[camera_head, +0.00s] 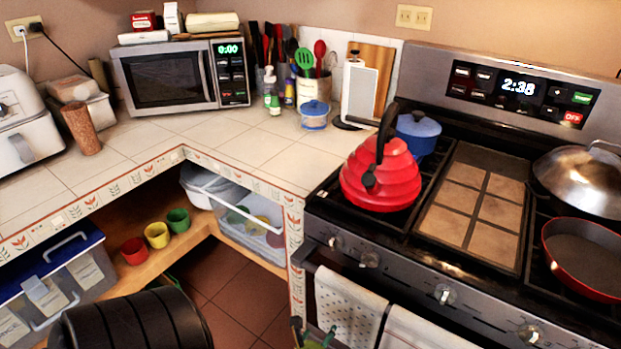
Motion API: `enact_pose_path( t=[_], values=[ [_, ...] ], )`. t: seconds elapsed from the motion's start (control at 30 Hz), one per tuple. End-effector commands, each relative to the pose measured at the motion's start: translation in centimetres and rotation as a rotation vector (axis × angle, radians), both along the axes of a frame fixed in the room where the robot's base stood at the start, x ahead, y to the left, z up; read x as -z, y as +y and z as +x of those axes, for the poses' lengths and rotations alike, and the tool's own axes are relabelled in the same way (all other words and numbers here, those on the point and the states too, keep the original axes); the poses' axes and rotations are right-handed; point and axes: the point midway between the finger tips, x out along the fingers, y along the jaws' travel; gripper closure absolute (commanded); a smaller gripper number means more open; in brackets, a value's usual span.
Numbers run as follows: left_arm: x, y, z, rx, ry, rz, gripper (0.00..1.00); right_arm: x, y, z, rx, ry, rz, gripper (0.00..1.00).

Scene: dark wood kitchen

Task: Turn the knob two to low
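The stove (400,262) stands at the right, with a row of knobs along its sloped front panel. From left to right I see a first knob (335,242), a second knob (370,260), a third knob (445,294) and a fourth knob (530,333). The knobs are small and silvery. No label shows which one is knob two, and their exact settings are too small to read. Neither of my grippers can be made out, so no gripper is seen touching a knob.
A red kettle (381,183), blue pot (417,133), red pan (585,262) and lidded wok (583,180) sit on the stove. Towels (350,305) hang below the knobs. A tiled counter (250,145) adjoins its left side. A dark ribbed cylinder (130,322) fills the lower left.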

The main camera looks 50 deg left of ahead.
Motion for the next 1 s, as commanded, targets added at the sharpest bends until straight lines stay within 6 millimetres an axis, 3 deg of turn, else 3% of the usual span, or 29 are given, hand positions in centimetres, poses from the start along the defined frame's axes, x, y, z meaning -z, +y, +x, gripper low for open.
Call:
enact_pose_path(
  t=[0.3,0.5,1.0],
  values=[
    [5.3,-0.9,-3.0,-0.102,0.083,-0.185,0.31,-0.4,0.0,0.0,0.0,0.0,0.0,0.6],
    [7.3,-1.4,-4.4,-0.153,0.114,-0.263,0.31,-0.5,0.0,0.0,0.0,0.0,0.0,0.6],
    [8.0,-1.6,-4.9,-0.172,0.124,-0.291,0.31,-0.6,0.0,0.0,0.0,0.0,0.0,0.6]
  ],
)
